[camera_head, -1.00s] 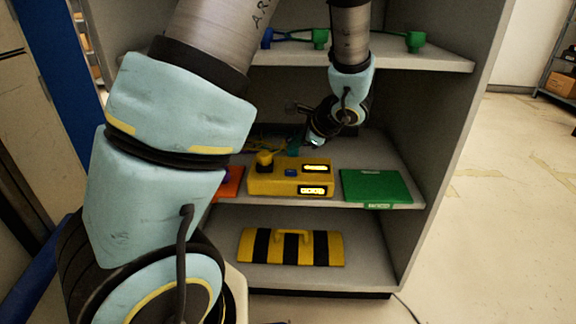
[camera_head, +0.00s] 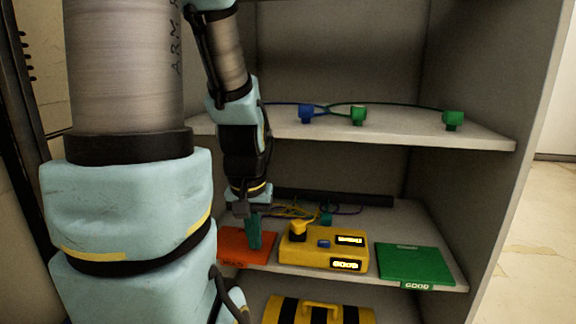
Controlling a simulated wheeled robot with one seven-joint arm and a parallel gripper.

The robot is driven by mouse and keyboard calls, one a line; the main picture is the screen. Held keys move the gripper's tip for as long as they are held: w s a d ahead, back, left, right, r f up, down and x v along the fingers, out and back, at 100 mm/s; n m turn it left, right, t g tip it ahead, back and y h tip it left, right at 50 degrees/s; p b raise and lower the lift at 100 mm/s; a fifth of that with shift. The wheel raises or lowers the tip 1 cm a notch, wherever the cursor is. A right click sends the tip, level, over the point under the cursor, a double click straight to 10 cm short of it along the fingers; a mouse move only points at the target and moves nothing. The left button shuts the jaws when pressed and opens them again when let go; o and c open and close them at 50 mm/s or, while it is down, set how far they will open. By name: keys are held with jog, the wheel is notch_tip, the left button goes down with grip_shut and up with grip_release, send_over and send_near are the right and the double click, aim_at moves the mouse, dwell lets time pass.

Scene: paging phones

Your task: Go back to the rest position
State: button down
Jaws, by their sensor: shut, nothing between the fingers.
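My gripper (camera_head: 254,236) points down over the middle shelf, in front of the orange pad's right half, left of the yellow box (camera_head: 322,249). Its narrow teal fingers are together, with nothing seen between them. I cannot tell whether the tips touch the orange pad (camera_head: 236,249). The green pad (camera_head: 412,263), labelled "GOOD", lies to the box's right. A teal piece (camera_head: 326,218) with wires is behind the box.
The upper shelf (camera_head: 410,134) holds a blue connector (camera_head: 306,114) and two green connectors (camera_head: 358,116) on cables. A yellow-and-black striped case (camera_head: 318,311) sits on the bottom shelf. The cabinet's right wall bounds the shelves. My arm hides the left side.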

notch_tip(320, 180, up, 25)
jog(key=p, duration=2.4)
jog(key=shift+r, duration=0.15)
